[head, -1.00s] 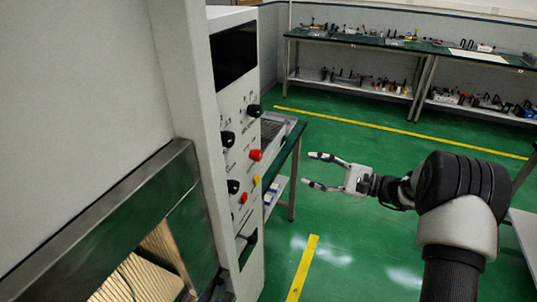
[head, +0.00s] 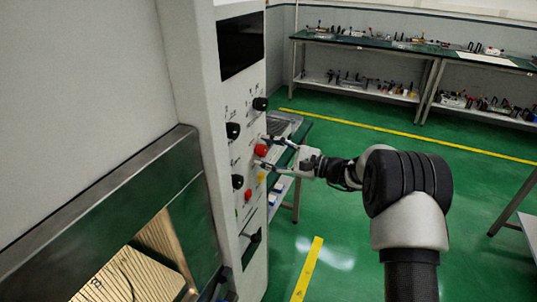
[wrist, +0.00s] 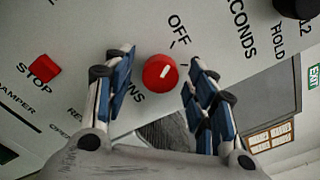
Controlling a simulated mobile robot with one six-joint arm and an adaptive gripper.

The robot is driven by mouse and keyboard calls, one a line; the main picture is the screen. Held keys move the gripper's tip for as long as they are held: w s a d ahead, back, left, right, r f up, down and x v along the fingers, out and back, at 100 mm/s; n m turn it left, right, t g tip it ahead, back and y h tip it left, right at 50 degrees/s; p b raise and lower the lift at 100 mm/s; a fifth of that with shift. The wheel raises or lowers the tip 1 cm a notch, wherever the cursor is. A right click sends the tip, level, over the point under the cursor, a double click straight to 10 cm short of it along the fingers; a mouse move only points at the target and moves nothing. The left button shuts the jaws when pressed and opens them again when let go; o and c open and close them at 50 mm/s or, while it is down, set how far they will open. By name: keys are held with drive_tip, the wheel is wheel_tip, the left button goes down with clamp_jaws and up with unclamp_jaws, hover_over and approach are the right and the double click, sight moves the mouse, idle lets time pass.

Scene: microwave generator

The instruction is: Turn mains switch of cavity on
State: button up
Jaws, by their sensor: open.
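The red round mains switch knob (head: 261,150) is on the white control panel. In the wrist view the knob (wrist: 160,72) has a short white mark pointing up and right, roughly toward the word OFF; a partly hidden label ending in "NS" is beside it. My gripper (head: 265,149) is open at the panel, with one finger on either side of the knob. In the wrist view the blue-padded fingers of my gripper (wrist: 160,65) show gaps to the knob on both sides. I cannot tell how deep the fingertips reach over it.
Black knobs (head: 233,130) and a red STOP button (wrist: 38,70) are close by on the panel. A yellow button (head: 262,176) is just below the mains knob. A green-topped table (head: 296,140) stands behind my gripper. The green floor (head: 400,135) at the right is open.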

drive_tip(key=shift+c, duration=0.3)
drive_tip(key=c, duration=1)
drive_tip(key=m+p, duration=0.2)
drive_tip(key=p, duration=0.1)
drive_tip(key=shift+r+m, duration=0.2)
drive_tip(key=shift+m, duration=0.2)
drive_tip(key=m+p, duration=0.2)
drive_tip(key=shift+m, duration=0.4)
drive_tip(key=m+p, duration=0.2)
drive_tip(key=m, duration=0.1)
drive_tip(key=shift+p, duration=0.4)
drive_tip(key=shift+f+m+p, duration=0.15)
drive_tip(key=shift+m+p, duration=0.65)
drive_tip(key=shift+m, duration=0.8)
